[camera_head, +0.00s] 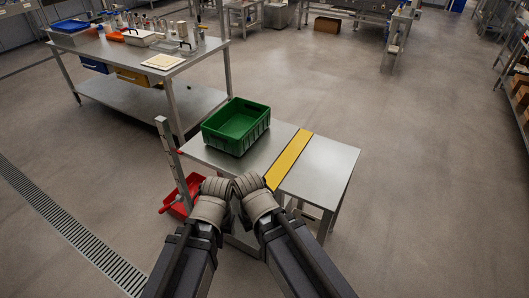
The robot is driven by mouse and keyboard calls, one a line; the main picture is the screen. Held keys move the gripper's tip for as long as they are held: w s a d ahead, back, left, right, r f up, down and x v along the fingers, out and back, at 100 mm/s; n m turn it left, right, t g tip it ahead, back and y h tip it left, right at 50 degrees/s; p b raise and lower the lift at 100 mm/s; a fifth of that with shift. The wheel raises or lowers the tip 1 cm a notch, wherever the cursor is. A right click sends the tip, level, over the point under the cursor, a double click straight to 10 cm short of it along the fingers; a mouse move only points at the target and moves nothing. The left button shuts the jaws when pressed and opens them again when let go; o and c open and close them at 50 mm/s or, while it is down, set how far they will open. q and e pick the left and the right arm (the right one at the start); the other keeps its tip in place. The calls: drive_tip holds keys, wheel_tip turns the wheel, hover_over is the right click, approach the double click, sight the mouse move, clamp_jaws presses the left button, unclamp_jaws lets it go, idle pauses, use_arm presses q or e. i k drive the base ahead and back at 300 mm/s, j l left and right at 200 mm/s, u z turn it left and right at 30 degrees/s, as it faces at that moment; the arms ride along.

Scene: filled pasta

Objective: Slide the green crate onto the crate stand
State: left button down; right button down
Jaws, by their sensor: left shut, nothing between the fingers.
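The green crate (236,126) is an open, empty-looking box. It sits upright on the left part of a low metal table (208,157), left of a yellow strip (289,160) that crosses the top. A bare metal surface (325,166) lies right of the strip; I cannot tell whether it is the crate stand. My left gripper (216,187) is at the table's near edge, in front of the crate and apart from it, shut and empty. My right arm's end (254,190) is close beside it; its fingers cannot be made out.
A red bin (181,199) is low at the table's left side, by an upright metal post (166,140). A workbench (150,52) with trays and small items stands at the back left. The floor to the right is clear.

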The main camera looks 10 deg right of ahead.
sight(234, 127)
drive_tip(key=i+z, duration=0.6)
drive_tip(key=z, duration=0.15)
drive_tip(key=i+j+z, duration=0.15)
drive_tip(key=z, duration=0.25)
drive_tip(key=i+j, duration=0.05)
drive_tip(key=i, duration=0.05)
